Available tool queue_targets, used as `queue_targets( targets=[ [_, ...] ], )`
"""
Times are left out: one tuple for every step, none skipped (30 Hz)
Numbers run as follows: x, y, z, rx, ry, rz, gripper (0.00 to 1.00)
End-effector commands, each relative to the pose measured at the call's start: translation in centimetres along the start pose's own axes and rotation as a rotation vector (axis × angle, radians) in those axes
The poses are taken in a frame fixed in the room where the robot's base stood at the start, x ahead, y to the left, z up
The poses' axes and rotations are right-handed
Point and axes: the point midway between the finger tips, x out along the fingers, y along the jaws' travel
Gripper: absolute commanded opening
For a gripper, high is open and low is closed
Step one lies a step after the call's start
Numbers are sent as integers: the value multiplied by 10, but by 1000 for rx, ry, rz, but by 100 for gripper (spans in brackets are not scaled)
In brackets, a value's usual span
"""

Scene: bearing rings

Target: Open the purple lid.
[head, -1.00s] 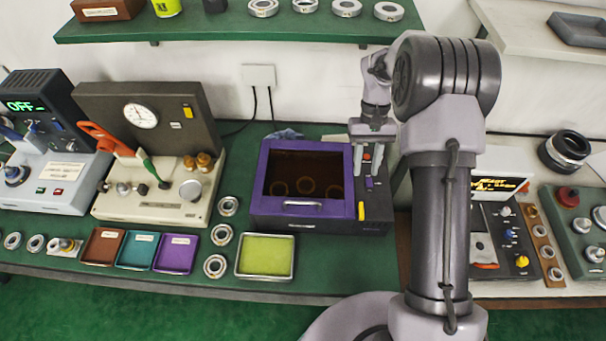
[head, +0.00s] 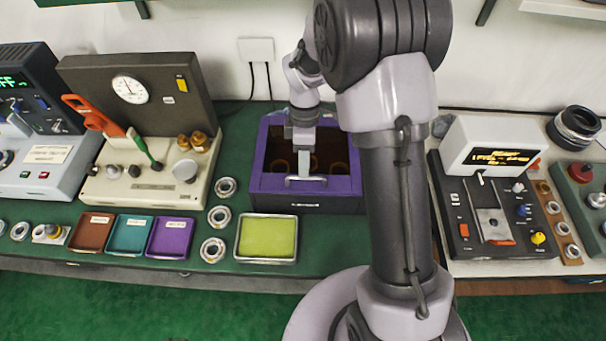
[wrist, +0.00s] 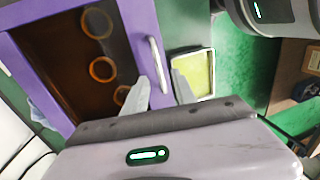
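The purple lid (head: 335,188) is a purple frame with a dark see-through window, on a box at the back of the green bench. It looks shut. Its silver handle (head: 303,182) is on the front edge and also shows in the wrist view (wrist: 155,62). Several rings show through the window (wrist: 102,68). My gripper (head: 305,172) points down over the front edge of the lid at the handle. In the wrist view my gripper (wrist: 160,90) is open, a finger on each side of the handle's near end. I cannot tell whether either finger touches it.
A tray with a yellow-green pad (head: 267,238) lies just in front of the box. Loose rings (head: 219,216) stand to its left, beside brown, teal and purple trays (head: 170,238). A gauge machine (head: 150,165) is at the left. A black panel device (head: 490,215) is at the right.

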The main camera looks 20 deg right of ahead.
Motion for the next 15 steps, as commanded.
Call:
queue_targets(
  targets=[
    [12,0,0,-1,-1,-1,32],
    [16,0,0,-1,0,-1,32],
    [21,0,0,-1,0,-1,32],
    [24,0,0,-1,0,0,32],
    [26,0,0,0,0,-1,32],
    [28,0,0,0,0,0,32],
    [30,0,0,0,0,0,32],
    [30,0,0,0,0,1,32],
    [31,0,0,0,0,1,32],
    [31,0,0,0,0,1,32],
    [31,0,0,0,0,1,32],
    [31,0,0,0,0,1,32],
    [31,0,0,0,0,1,32],
    [31,0,0,0,0,1,32],
    [31,0,0,0,0,1,32]
  ],
)
